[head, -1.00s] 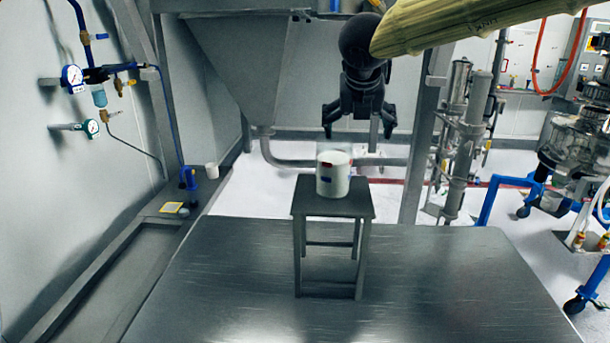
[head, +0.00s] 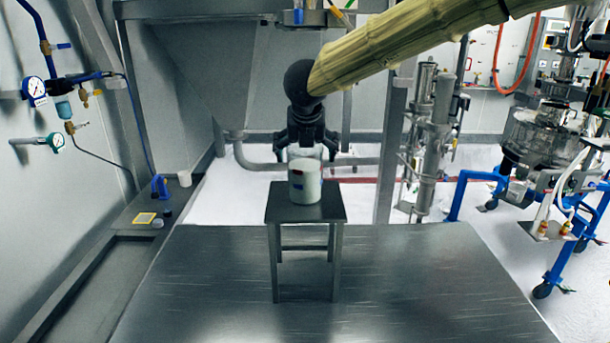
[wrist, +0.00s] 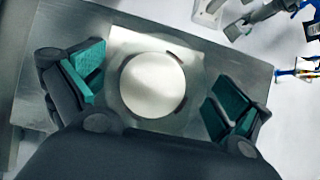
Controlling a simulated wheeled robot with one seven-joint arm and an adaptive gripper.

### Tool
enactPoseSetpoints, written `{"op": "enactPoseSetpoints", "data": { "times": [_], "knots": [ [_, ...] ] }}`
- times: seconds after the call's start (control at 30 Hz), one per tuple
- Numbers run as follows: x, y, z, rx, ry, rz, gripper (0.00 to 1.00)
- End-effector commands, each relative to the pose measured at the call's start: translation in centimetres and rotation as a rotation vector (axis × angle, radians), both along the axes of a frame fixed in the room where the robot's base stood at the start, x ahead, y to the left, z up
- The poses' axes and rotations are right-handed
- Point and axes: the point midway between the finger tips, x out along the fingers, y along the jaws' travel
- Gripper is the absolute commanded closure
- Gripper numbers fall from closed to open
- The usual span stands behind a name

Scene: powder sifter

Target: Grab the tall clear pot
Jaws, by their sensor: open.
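The tall clear pot (head: 305,183) stands upright on a small dark stool and looks filled with white up to below its clear rim. My gripper (head: 308,157) is open above and around the pot's top in the head view. In the wrist view, the pot (wrist: 152,85) shows from above as a white disc between the two teal-padded fingers of my gripper (wrist: 158,92). A gap shows on each side, so neither finger appears to touch it.
The stool (head: 290,214) stands on a broad metal table (head: 400,275). A hopper (head: 215,70) hangs behind, and metal pipes (head: 425,140) stand to the right. A small white cup (head: 185,178) is on the left ledge. The table's front is clear.

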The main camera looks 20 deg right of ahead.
Motion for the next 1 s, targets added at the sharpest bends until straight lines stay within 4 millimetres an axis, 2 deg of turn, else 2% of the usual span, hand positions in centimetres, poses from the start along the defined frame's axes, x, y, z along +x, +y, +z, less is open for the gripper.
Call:
{"op": "enactPoseSetpoints", "data": {
  "times": [0.23,0.53,0.57,0.8,0.83,1.0],
  "knots": [
    [1.5,-0.3,-2.2,-0.001,0.001,0.0,0.0],
    [1.7,-0.4,-2.6,0.0,0.0,0.0,0.0],
    [1.7,-0.4,-2.6,0.0,0.0,0.0,0.04],
    [1.7,-0.4,-2.6,0.0,0.0,0.0,0.47],
    [1.7,-0.4,-2.7,0.0,0.001,0.0,0.51],
    [1.7,-0.4,-2.8,0.0,0.002,-0.001,0.53]
  ]
}}
